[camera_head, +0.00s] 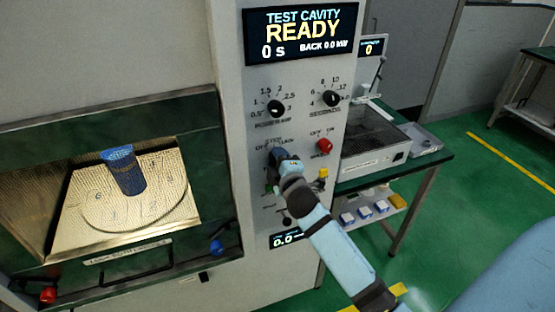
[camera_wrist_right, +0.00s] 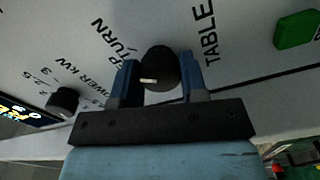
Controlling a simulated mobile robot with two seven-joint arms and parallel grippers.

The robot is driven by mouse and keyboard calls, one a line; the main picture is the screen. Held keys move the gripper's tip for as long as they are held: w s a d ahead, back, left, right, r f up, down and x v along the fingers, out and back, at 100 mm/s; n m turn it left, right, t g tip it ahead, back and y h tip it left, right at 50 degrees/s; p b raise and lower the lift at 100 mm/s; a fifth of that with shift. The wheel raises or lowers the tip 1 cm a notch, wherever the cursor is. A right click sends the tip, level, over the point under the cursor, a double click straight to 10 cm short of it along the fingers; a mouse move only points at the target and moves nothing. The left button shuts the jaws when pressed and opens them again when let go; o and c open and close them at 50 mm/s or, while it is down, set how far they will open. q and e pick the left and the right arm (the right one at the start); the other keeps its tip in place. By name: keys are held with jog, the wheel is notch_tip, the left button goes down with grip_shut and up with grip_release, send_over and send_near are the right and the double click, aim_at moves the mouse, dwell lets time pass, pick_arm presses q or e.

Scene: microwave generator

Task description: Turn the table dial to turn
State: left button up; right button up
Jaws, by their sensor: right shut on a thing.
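The table dial (camera_wrist_right: 158,68) is a round black knob with a white pointer mark, beside the printed words "TABLE" and "TURN" in the right wrist view. The mark is on the lower left of the knob in that view. My right gripper (camera_wrist_right: 160,80) is shut on the dial, with one blue finger on each side of it. In the head view my right gripper (camera_head: 281,157) reaches the control panel (camera_head: 303,75) from the lower right and hides most of the dial. My left gripper is not in view.
Above are the power knob (camera_head: 275,108) and another black knob (camera_head: 331,99). A red button (camera_head: 324,146) is to the right, and a green button (camera_wrist_right: 297,30) is close by. The lit cavity at left holds a dark blue cup (camera_head: 125,172). The display (camera_head: 302,32) reads READY.

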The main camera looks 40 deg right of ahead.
jog(key=shift+m, duration=1.2)
jog(key=o, duration=0.9)
jog(key=shift+o, duration=0.2)
jog(key=b+v, duration=0.2)
jog(key=v, duration=1.1)
jog(key=shift+s, duration=0.4)
